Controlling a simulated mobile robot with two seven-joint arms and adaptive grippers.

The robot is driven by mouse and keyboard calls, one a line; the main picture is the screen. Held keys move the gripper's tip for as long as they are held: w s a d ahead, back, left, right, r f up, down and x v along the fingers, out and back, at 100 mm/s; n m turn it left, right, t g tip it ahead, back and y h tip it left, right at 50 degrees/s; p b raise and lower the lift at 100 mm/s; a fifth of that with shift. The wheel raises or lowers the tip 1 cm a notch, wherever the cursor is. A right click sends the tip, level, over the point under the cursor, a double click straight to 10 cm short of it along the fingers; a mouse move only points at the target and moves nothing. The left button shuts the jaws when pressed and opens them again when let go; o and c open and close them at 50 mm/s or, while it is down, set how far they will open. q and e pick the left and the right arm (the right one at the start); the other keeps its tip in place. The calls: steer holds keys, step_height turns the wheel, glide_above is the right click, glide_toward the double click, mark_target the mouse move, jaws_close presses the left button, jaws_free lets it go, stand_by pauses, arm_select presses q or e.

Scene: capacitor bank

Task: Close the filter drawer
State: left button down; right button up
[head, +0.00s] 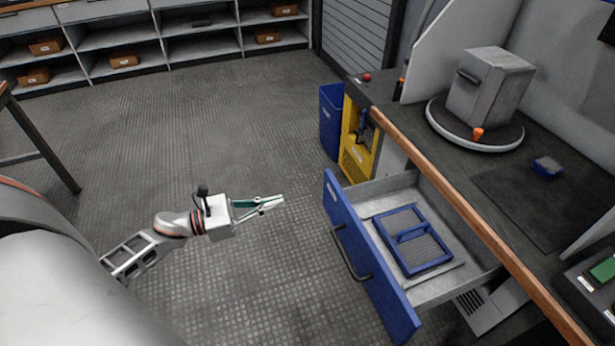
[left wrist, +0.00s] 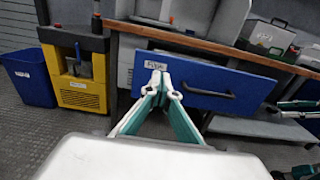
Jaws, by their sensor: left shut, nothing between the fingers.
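The filter drawer (head: 367,262) has a blue front with a dark handle (head: 351,252) and is pulled open from under the bench. A blue-framed filter (head: 412,238) lies inside it. My left gripper (head: 280,200) is shut and empty, to the left of the drawer front and apart from it in the head view. In the left wrist view the left gripper's tips (left wrist: 160,80) show in front of the left part of the drawer front (left wrist: 205,78), near its label. The handle (left wrist: 207,94) is to the right of the tips. My right gripper cannot be made out in the head view.
The bench (head: 455,218) has a wooden front edge and carries a grey box (head: 490,85) on a round turntable. A yellow cabinet (head: 358,140) and a blue bin (head: 331,120) stand beyond the drawer. Shelves line the back. The floor around the left gripper is clear.

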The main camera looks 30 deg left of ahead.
mark_target(334, 187)
arm_select(q)
steer(key=x, duration=1.3)
steer(key=shift+w+p, duration=0.1)
steer(key=shift+p, duration=0.25)
steer(key=shift+d, duration=0.1)
arm_select(e)
steer(key=shift+s+f, duration=0.35)
steer(key=shift+s, duration=0.15)
steer(key=shift+w+r, duration=0.15)
arm_select(q)
steer(key=shift+w+d, duration=0.2)
steer(key=b+x, duration=0.6)
steer(key=x, duration=1.5)
steer(key=shift+w, duration=0.2)
arm_select(e)
steer(key=shift+m+t+y, duration=0.4)
steer(key=shift+m+y, duration=0.1)
steer(key=shift+y, duration=0.1)
steer(key=a, duration=0.1)
steer(key=w+a+r, duration=0.2)
steer(key=a, duration=0.1)
steer(key=shift+a, duration=0.1)
arm_select(q)
steer(key=shift+d+r, duration=0.1)
steer(key=shift+d, duration=0.05)
